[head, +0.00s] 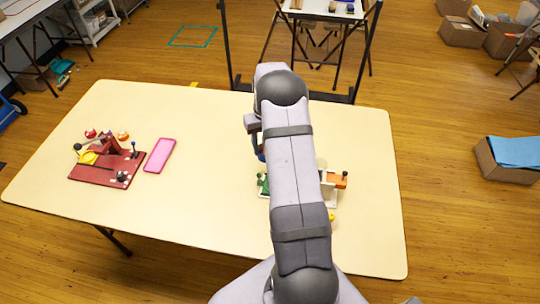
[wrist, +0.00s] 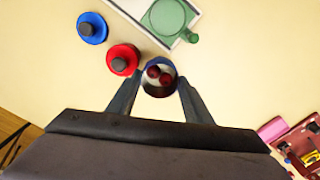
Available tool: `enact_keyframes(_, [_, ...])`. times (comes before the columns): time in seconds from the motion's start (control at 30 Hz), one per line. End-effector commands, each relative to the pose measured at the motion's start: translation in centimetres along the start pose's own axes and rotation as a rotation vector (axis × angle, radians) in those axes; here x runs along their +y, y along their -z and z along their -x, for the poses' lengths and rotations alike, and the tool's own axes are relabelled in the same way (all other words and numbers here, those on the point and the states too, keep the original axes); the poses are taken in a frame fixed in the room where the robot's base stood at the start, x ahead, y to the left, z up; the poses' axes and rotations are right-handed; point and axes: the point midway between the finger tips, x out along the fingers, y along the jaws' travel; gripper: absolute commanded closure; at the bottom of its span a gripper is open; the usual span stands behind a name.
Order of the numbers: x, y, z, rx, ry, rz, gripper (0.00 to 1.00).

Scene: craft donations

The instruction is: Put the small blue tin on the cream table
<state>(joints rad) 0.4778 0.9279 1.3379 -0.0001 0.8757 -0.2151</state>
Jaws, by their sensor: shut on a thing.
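The small blue tin (wrist: 158,89) is between my fingertips in the wrist view. It is round and open at the top, with a blue rim and dark red round things inside. My gripper (wrist: 161,82) is shut on it. In the head view my arm hides most of the gripper; a bit of blue (head: 261,154) shows beside the arm. I cannot tell whether the tin touches the table. The cream table (head: 200,205) is wide, and it also shows in the wrist view (wrist: 240,60).
A blue round piece (wrist: 91,27) and a red one (wrist: 122,59), both dark-knobbed, stand near the tin. A white tray holds a green round thing (wrist: 168,16). A red board (head: 110,170) and pink slab (head: 160,155) lie left. The table's middle left is clear.

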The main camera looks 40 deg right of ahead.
Motion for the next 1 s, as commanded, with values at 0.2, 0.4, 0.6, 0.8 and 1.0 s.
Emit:
enact_keyframes(0.2, [-0.4, 2.6, -1.1, 0.001, 0.0, 0.002, 0.68])
enact_keyframes(0.4, [-0.5, 3.5, -1.2, 0.001, 0.0, 0.001, 0.68])
enact_keyframes(0.6, [-0.5, 3.5, -1.2, 0.0, 0.0, 0.001, 0.68])
enact_keyframes(0.8, [-0.5, 3.5, -2.1, 0.0, 0.0, 0.001, 0.68])
enact_keyframes(1.0, [-0.5, 3.5, -3.5, -0.001, 0.0, 0.001, 0.68])
